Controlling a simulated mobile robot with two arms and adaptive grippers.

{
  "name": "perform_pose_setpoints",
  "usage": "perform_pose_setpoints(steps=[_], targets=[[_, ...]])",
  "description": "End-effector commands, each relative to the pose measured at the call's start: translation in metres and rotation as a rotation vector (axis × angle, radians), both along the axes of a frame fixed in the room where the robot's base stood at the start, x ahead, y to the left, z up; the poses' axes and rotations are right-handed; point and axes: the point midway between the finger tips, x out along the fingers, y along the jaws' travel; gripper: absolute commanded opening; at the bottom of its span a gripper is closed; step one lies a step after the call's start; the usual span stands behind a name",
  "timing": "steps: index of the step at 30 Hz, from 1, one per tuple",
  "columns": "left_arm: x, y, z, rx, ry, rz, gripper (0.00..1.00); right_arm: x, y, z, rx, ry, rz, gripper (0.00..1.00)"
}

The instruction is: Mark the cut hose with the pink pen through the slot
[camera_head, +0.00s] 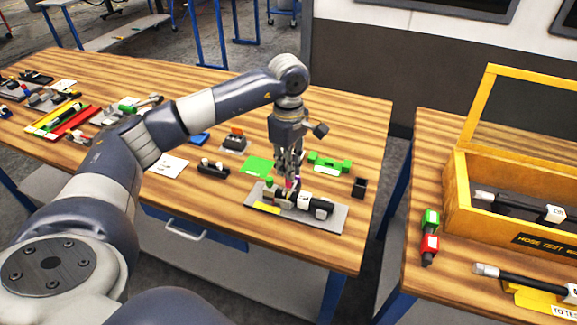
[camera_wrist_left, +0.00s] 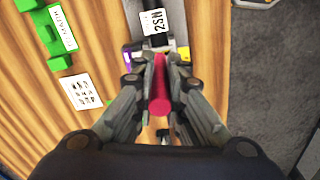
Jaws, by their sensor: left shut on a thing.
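My left gripper (camera_head: 289,178) points down over the grey plate (camera_head: 335,222) near the right end of the wooden table. It is shut on the pink pen, which shows best in the left wrist view (camera_wrist_left: 160,92) between the two fingers. In the head view only a small bit of pink shows at the fingertips. The black hose (camera_head: 322,207) with white bands lies on the plate, just below and beside the gripper. In the left wrist view the hose has a white 2SN label (camera_wrist_left: 153,20). The slot and the pen's tip are hidden, so contact cannot be told. My right gripper is out of view.
A green block (camera_head: 330,162) and a small black holder (camera_head: 360,187) stand behind the plate. A green sheet (camera_head: 258,166) and a black holder (camera_head: 213,168) lie to its left. A second table holds a yellow hose test box (camera_head: 478,232) and green and red pens.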

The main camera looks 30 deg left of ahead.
Motion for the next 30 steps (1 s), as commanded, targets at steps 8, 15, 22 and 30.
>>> perform_pose_setpoints(steps=[8,15,22,30], targets=[[0.000,0.000,0.020,-0.001,-0.002,0.000,0.00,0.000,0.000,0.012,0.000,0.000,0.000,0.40],[0.000,0.000,0.034,0.000,-0.001,0.001,0.00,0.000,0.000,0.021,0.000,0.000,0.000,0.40],[0.001,0.000,0.049,0.000,-0.003,0.001,0.00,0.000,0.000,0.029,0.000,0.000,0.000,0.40],[0.000,0.000,0.059,0.000,-0.002,0.001,0.00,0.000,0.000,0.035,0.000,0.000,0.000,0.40]])
